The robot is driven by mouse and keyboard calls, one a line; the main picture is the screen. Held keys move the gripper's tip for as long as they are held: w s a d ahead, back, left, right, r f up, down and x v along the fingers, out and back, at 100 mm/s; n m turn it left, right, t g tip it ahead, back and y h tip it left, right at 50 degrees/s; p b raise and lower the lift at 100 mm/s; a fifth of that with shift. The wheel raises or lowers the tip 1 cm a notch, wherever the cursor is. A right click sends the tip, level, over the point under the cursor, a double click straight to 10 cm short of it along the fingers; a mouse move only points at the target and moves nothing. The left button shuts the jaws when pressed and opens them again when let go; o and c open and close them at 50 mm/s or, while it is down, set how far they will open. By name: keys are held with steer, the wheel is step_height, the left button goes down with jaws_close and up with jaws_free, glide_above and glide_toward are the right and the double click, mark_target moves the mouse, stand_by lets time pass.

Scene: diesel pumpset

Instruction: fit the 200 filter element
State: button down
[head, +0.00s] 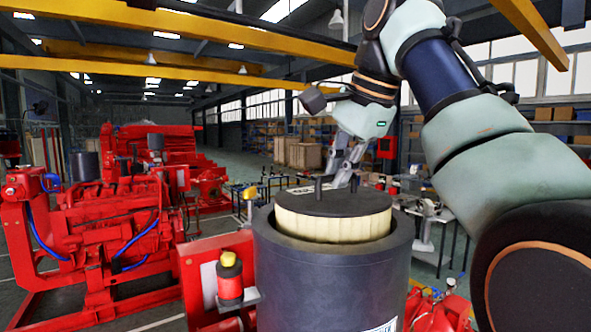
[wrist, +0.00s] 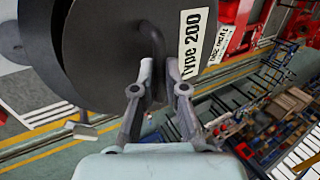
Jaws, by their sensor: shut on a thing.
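The 200 filter element (head: 333,224) has cream pleats and a dark top cap (head: 335,203). It stands upright partly inside the dark cylindrical housing (head: 333,281), its top and upper pleats above the rim; its lower part is hidden. In the wrist view the cap (wrist: 105,50) carries a white "Type 200" label (wrist: 196,40) and a dark bar handle (wrist: 152,40). My gripper (head: 345,178) is above the cap with its fingers shut on the handle; the fingers also show in the wrist view (wrist: 160,82).
A red lamp-like unit with a yellow top (head: 230,280) stands close left of the housing. Red diesel pumpsets (head: 110,215) fill the left. A workbench with tools (head: 435,215) stands behind right. Open floor lies behind.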

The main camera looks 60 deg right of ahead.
steer(key=shift+f+b, duration=0.9)
steer(key=shift+f, duration=0.1)
steer(key=shift+w+a+b, duration=0.1)
steer(key=shift+b, duration=0.2)
steer(key=shift+f+b, duration=3.35)
steer(key=shift+b, duration=0.05)
steer(key=c, duration=0.7)
jaws_free()
steer(key=shift+c, duration=0.2)
